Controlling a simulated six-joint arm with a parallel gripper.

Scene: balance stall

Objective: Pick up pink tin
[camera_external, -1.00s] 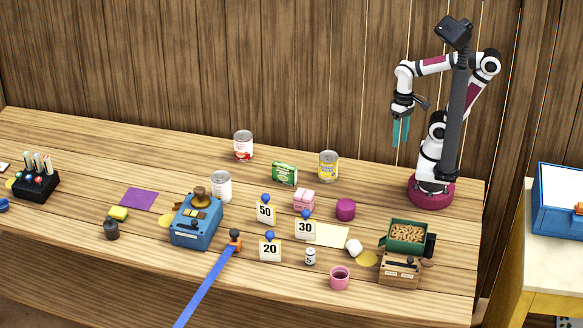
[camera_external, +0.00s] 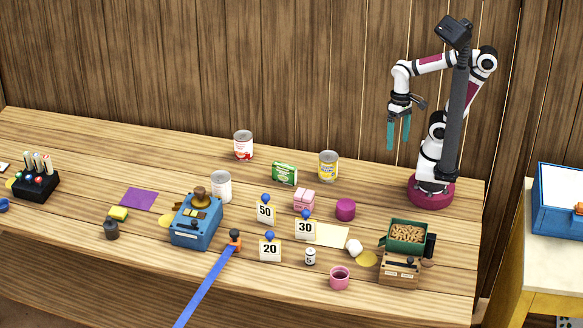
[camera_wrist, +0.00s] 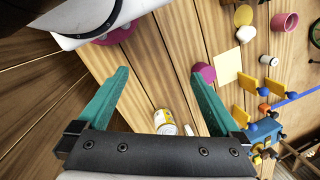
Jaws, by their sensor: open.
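A pink, open-topped round tin (camera_external: 339,278) stands near the front edge of the table, left of the wooden balance box. It also shows at the upper right of the wrist view (camera_wrist: 285,21). A darker magenta round tin (camera_external: 345,209) stands further back, and in the wrist view (camera_wrist: 205,72) it is beside the right finger. My gripper (camera_external: 398,140) is open and empty, high above the back right of the table, apart from both tins. Its teal fingers are spread wide in the wrist view (camera_wrist: 160,75).
A pink block-shaped item (camera_external: 304,199) is left of the magenta tin. A yellow-labelled can (camera_external: 328,165) and green box (camera_external: 284,173) stand behind. Number cards, a small can (camera_external: 310,257), a white lump (camera_external: 354,247) and a green tray of nuts (camera_external: 407,233) surround the tins.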

